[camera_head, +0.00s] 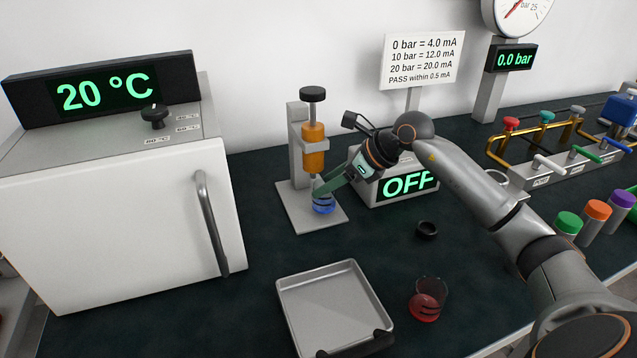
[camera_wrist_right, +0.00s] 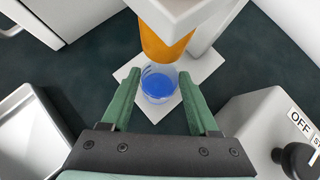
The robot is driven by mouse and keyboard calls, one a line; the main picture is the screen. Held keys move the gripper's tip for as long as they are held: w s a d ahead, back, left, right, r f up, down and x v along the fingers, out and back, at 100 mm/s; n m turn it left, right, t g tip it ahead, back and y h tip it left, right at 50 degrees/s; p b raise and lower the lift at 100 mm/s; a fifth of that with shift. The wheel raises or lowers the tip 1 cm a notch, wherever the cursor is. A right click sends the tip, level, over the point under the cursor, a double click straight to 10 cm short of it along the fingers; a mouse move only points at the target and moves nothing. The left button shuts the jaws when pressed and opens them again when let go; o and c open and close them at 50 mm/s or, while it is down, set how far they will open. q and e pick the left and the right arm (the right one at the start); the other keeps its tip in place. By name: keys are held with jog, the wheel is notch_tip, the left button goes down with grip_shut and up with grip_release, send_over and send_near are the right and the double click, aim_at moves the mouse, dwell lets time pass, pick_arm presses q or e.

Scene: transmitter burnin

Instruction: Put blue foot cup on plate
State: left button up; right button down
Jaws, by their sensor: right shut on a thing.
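The blue foot cup (camera_head: 323,206), a clear cup with a blue bottom, is at the stand's grey plate (camera_head: 302,222), under the orange cylinder. I cannot tell whether it rests on the plate or hangs just above it. My right gripper (camera_head: 325,193) reaches in from the right and is shut on the cup. In the right wrist view its green fingers (camera_wrist_right: 158,82) stand on either side of the cup (camera_wrist_right: 158,86), and the plate (camera_wrist_right: 205,68) shows beneath. My left gripper is not in view.
The stand's orange cylinder (camera_head: 313,150) is directly above the cup. The OFF box (camera_head: 372,197) stands close to the right. A grey tray (camera_head: 290,310), a red-bottomed cup (camera_head: 427,300) and a black ring (camera_head: 427,230) are in front. A white oven (camera_head: 120,220) fills the left.

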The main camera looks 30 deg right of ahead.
aim_at(319, 186)
jog(key=shift+w+a+r, duration=0.1)
jog(key=shift+w+a, duration=0.3)
jog(key=shift+w, duration=0.2)
jog(key=shift+w+a, duration=0.4)
jog(key=shift+w, duration=0.2)
jog(key=shift+s+f, duration=0.1)
jog(key=shift+f, duration=0.7)
jog(key=shift+d, duration=0.15)
jog(key=shift+f, duration=0.1)
jog(key=shift+f, duration=0.15)
jog(key=shift+c, duration=0.7)
grip_release()
